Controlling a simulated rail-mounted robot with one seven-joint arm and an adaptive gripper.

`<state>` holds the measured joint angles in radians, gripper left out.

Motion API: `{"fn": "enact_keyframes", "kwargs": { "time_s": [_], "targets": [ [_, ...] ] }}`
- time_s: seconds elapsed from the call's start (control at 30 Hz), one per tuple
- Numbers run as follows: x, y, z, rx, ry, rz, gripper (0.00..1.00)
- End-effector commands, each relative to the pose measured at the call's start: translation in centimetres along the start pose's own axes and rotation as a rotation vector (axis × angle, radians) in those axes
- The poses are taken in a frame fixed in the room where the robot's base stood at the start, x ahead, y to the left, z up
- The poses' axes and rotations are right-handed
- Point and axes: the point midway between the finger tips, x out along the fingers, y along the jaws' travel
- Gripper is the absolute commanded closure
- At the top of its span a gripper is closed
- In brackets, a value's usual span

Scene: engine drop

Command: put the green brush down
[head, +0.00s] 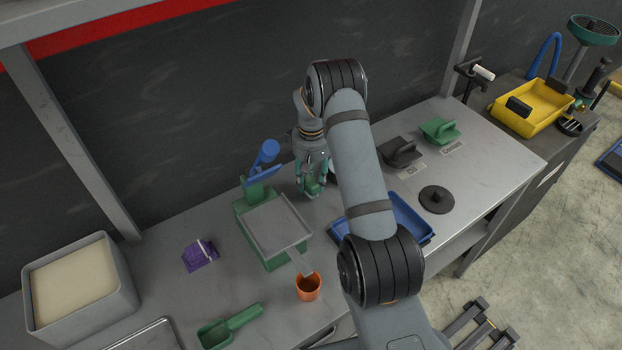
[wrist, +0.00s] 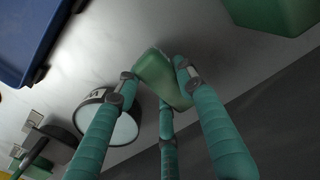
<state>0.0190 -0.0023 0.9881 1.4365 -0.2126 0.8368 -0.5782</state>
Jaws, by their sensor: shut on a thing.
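My gripper (head: 312,183) is low over the grey workbench, right of the green stand with a grey tray. Its teal fingers are closed around a small green block-like piece, the green brush (head: 313,187). In the wrist view the brush (wrist: 158,76) sits between the fingertips (wrist: 158,82), tilted, with the bench top behind it. I cannot tell whether the brush touches the bench.
The green stand (head: 243,219) is close on the left, the blue tray (head: 420,238) on the right. A round dark-rimmed white piece (wrist: 122,128) lies near the fingers. An orange cup (head: 308,288) is in front.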

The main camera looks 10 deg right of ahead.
Motion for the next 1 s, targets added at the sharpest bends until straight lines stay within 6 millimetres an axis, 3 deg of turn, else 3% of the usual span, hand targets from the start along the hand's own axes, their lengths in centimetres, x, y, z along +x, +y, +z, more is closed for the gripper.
{"fn": "enact_keyframes", "kwargs": {
  "time_s": [0.5,0.53,0.83,1.0],
  "targets": [
    [1.6,0.0,-0.1,0.001,0.002,0.0,0.91],
    [1.5,0.0,0.0,0.0,0.002,0.0,0.61],
    [1.4,0.0,0.0,0.0,0.002,0.0,0.44],
    [1.4,0.0,0.0,0.0,0.002,0.0,0.43]
  ]
}}
